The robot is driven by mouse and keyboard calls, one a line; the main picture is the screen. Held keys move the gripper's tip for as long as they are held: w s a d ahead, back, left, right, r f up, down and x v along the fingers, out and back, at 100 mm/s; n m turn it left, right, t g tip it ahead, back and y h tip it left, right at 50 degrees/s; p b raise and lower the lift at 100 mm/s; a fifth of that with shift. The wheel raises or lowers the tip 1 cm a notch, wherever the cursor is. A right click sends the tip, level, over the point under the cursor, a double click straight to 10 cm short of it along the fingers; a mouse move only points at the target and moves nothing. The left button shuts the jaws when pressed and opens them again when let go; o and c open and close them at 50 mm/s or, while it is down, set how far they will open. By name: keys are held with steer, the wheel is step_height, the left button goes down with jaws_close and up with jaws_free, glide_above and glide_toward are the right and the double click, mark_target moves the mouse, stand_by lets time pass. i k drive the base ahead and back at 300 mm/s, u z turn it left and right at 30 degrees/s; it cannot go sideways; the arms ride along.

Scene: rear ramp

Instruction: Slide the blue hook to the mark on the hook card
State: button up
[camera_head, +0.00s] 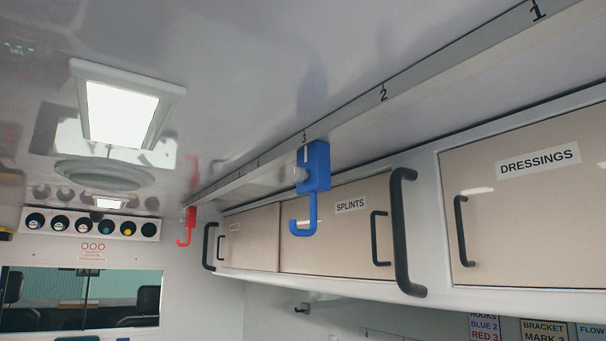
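The blue hook (316,172) hangs from the ceiling rail (345,121), its white index line at or very near mark 3 (304,138). Mark 2 (383,94) is nearer along the rail, to the right, and mark 1 (537,12) is nearer still at the top right. The hook card (483,326) is at the bottom edge, partly cut off; it reads HOOKS, BLUE 2, RED 3. A red hook (188,226) hangs farther down the same rail. My gripper is not in view.
Overhead cabinets labelled SPLINTS (350,205) and DRESSINGS (538,160) run below the rail. A large black grab handle (404,232) sticks out between them. Another card (543,330) reads BRACKET, MARK 2. The space left of the blue hook looks clear.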

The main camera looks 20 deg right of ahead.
mark_target(316, 157)
steer(key=z, duration=0.2)
steer(key=k, duration=0.5)
steer(key=u, duration=0.5)
steer(key=i, duration=1.1)
steer(key=z, duration=0.45)
